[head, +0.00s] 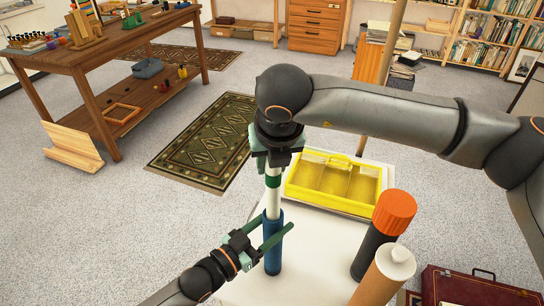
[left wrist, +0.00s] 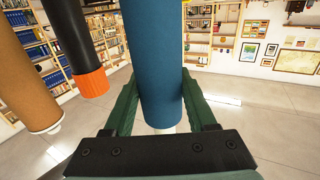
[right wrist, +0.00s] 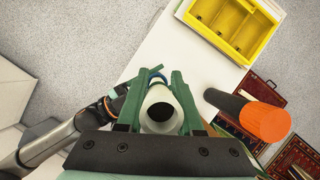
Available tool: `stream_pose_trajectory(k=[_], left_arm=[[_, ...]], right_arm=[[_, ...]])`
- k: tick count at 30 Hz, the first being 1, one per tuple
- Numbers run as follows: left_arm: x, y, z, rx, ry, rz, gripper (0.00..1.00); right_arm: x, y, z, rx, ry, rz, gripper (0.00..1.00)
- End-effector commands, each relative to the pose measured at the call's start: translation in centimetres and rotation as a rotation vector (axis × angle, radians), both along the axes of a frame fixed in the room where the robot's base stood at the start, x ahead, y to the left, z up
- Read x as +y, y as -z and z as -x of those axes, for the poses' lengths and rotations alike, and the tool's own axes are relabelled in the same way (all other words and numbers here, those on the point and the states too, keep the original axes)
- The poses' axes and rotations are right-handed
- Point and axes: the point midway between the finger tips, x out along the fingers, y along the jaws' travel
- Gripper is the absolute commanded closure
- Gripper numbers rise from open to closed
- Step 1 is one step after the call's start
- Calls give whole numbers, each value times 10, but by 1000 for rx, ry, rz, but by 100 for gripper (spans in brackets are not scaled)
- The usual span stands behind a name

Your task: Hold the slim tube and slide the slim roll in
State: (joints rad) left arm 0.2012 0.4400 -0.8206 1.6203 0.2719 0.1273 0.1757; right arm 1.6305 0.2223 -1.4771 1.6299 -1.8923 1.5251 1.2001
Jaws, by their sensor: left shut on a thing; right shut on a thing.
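The slim tube is blue (head: 273,250) and stands upright on the white table (head: 315,262). My left gripper (head: 268,237) is shut around its upper part; the left wrist view shows green fingers on both sides of the tube (left wrist: 153,60).
A yellow divided tray (head: 333,181) lies behind on the white table. A black tube with an orange cap (head: 377,240) and a brown tube with a pale cap (head: 383,275) stand to the right. A dark red case (head: 470,290) is at the lower right.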

Motion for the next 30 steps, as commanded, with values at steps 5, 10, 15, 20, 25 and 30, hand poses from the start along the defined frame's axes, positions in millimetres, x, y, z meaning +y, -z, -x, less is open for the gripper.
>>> stream_pose_trajectory(k=[5,10,15,20,25,30], left_arm=[[0,0,0,1,0,0,100],[0,0,0,1,0,0,100],[0,0,0,1,0,0,100],[0,0,0,1,0,0,100],[0,0,0,1,0,0,100],[0,0,0,1,0,0,100]], right_arm=[[0,10,0,1,0,0,100],[0,18,0,1,-1,1,100],[0,26,0,1,-1,1,100],[0,32,0,0,-1,0,100],[0,36,0,1,0,-1,100],[0,37,0,1,-1,0,100]])
